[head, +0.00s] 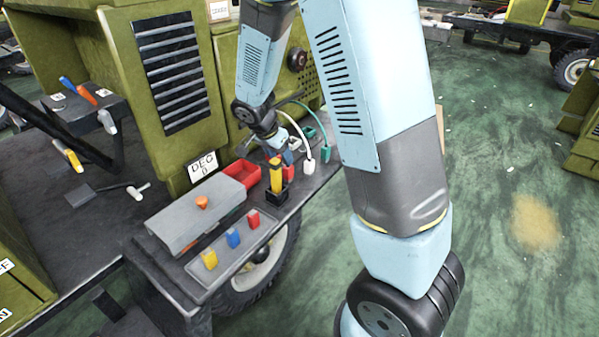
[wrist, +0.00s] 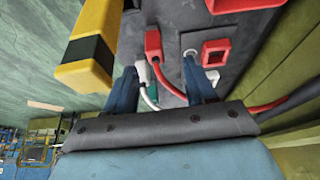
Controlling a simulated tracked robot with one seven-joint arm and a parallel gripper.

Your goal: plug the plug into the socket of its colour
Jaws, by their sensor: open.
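My gripper (wrist: 160,68) is open, its two blue fingers pointing at the dark bench top. In the head view my gripper (head: 275,146) is low over the bench's far end, partly hidden by my arm. In the wrist view a red plug (wrist: 153,42) with a red cable lies just beyond the fingertips, between their lines and not gripped. A white plug (wrist: 142,73) with a white cable is beside the left finger; it also shows in the head view (head: 309,167). A red square socket (wrist: 215,52) is right of the right finger. A green piece (head: 308,132) is beyond my gripper.
A yellow and black post (wrist: 92,50) stands close left of my fingers; it also shows in the head view (head: 276,175). A red tray (head: 240,172), a grey box (head: 190,215) and a tray (head: 262,226) with coloured blocks are nearer. Loose cables cross the work area.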

